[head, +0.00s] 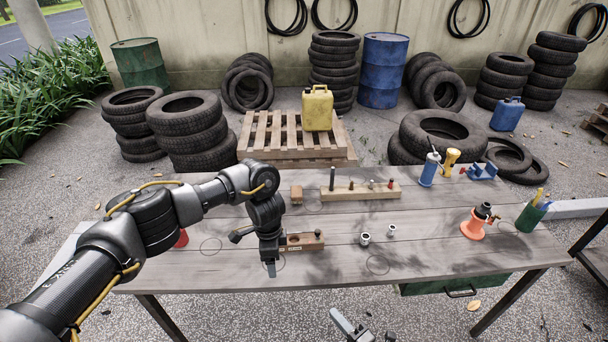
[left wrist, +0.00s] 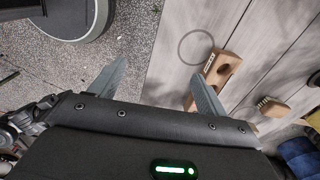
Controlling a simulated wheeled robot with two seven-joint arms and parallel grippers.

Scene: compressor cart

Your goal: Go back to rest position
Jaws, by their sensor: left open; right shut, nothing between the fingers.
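My left arm reaches in from the left in the head view, over the wooden table (head: 215,265). My left gripper (head: 269,268) points down at the table's front part, just left of a wooden block with a hole (head: 310,240). In the left wrist view its two fingers (left wrist: 155,88) are spread apart with nothing between them. The block (left wrist: 221,68) shows beyond the right finger, which partly covers it. My right gripper (head: 345,321) is low at the bottom of the head view, in front of the table's edge. It is shut and empty.
The table holds a peg rack (head: 350,191), two small metal cylinders (head: 365,239), an orange stand (head: 472,229), a green cup of tools (head: 530,217), a blue bottle (head: 429,170) and a brush (head: 297,195). A green drawer (head: 425,287) hangs under the front edge. Tyres stand behind.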

